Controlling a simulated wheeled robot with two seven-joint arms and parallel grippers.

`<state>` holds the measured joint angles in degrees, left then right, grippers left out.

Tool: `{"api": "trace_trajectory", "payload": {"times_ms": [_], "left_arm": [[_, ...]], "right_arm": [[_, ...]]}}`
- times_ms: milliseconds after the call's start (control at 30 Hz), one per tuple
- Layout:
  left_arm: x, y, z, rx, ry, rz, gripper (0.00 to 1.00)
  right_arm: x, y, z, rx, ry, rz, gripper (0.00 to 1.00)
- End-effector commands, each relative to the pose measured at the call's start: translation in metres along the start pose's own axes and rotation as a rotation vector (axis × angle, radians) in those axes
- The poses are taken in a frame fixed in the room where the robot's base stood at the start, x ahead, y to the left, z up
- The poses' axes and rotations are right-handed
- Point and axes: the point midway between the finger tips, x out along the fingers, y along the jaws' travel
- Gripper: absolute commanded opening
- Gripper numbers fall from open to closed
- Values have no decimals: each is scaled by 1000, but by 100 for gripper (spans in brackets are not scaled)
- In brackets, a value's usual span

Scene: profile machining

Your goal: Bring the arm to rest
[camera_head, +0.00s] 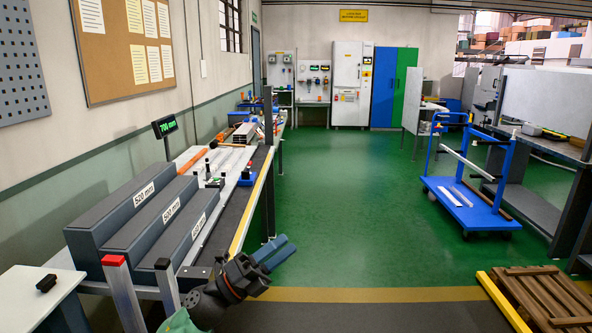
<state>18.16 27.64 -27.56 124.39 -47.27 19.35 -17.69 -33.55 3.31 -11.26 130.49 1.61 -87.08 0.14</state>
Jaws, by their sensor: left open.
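My left gripper (275,254) shows at the lower middle, in front of the near end of the long workbench. Its two blue fingers are apart, point up and to the right, and have nothing between them. Its dark wrist is close to the bench's front edge in the picture; I cannot tell whether they touch. A piece of my left arm in green shows at the bottom edge. My right gripper is not in view.
Grey stepped blocks with size labels (150,217) stand on the bench at left. Two posts with red and black tops (122,290) rise near them. A blue cart (468,208) and a wooden pallet (545,297) stand at right. The green floor (345,200) between is clear.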

Motion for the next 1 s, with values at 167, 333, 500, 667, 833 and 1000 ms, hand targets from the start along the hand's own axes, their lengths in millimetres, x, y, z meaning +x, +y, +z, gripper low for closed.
{"api": "trace_trajectory", "payload": {"times_ms": [167, 333, 500, 667, 833, 1000], "left_arm": [[-32, 25, 11, -248, -317, 45, 47], [-79, 58, 12, -482, -613, 117, 47], [-138, 97, -4, -715, -902, 216, 47], [-200, 130, -41, -932, -1168, 334, 47], [-267, 156, -102, -1154, -1440, 487, 47], [-329, 163, -180, -1363, -1699, 671, 47]], "right_arm": [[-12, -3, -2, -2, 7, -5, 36], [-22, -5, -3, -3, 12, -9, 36], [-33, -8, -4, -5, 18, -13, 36], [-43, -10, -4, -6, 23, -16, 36], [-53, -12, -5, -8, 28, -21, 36], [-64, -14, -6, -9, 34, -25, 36]]}}
